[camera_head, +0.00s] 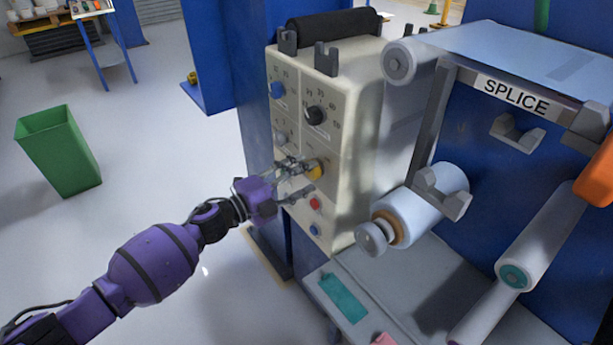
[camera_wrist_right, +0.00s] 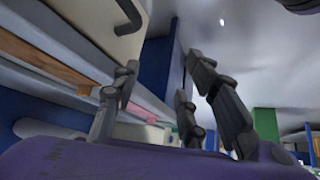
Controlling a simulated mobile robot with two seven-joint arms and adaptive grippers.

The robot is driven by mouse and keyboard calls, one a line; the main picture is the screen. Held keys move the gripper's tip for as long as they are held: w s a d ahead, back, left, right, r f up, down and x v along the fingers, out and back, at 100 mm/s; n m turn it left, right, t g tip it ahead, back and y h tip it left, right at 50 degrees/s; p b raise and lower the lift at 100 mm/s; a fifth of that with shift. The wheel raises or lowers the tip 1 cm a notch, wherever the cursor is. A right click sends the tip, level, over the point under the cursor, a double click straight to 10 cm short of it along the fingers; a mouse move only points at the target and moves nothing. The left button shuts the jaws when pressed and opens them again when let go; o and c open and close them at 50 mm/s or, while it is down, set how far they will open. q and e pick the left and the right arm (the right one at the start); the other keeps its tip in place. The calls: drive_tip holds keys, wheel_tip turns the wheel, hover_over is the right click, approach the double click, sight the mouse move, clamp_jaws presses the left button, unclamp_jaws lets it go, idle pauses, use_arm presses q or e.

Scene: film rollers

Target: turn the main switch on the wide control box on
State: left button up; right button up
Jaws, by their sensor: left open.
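The wide control box (camera_head: 345,115) is cream and stands in the middle of the head view, its knob panel facing left. I cannot read which is the main switch. My left gripper (camera_head: 303,177) is open, its fingers spread right in front of the yellow knob and partly covering it. Whether they touch it is unclear. My right gripper (camera_wrist_right: 160,75) shows in the right wrist view, its fingers apart and empty.
A black roller (camera_head: 333,23) lies on top of the box. To the right are the SPLICE station (camera_head: 515,95), a white roll (camera_head: 422,210) and a grey shelf with a teal item (camera_head: 343,297). A green bin (camera_head: 59,150) stands on open floor at left.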

use_arm(q)
drive_tip(key=v, duration=1)
drive_tip(key=shift+s+a, duration=0.25)
drive_tip(key=shift+a, duration=0.05)
drive_tip(key=shift+f, duration=0.1)
drive_tip(key=s+a+f+n+t+y+p, duration=0.2)
drive_tip(key=s+a+f+n+y+p, duration=0.35)
drive_tip(key=s+f+n+y, duration=1)
drive_tip(key=s+a+n+g+p, duration=0.1)
drive_tip(key=s+n, duration=0.2)
drive_tip(key=s, duration=0.5)
drive_tip(key=s+a+f+n+g+h+p, duration=0.1)
drive_tip(key=s+a+n+p, duration=0.1)
drive_tip(key=s, duration=0.7)
drive_tip(key=s+a+f+n+g+p, duration=0.1)
drive_tip(key=s+n+g, duration=0.1)
drive_tip(key=s+n, duration=0.3)
drive_tip(key=s, duration=0.3)
drive_tip(key=shift+s+a, duration=0.3)
drive_tip(key=shift+a, duration=0.05)
use_arm(e)
drive_tip(key=w+a+r+t, duration=0.1)
drive_tip(key=w+r, duration=0.2)
drive_tip(key=r, duration=0.7)
drive_tip(key=shift+w+r, duration=0.15)
drive_tip(key=shift+w, duration=0.1)
use_arm(q)
drive_tip(key=shift+f, duration=0.15)
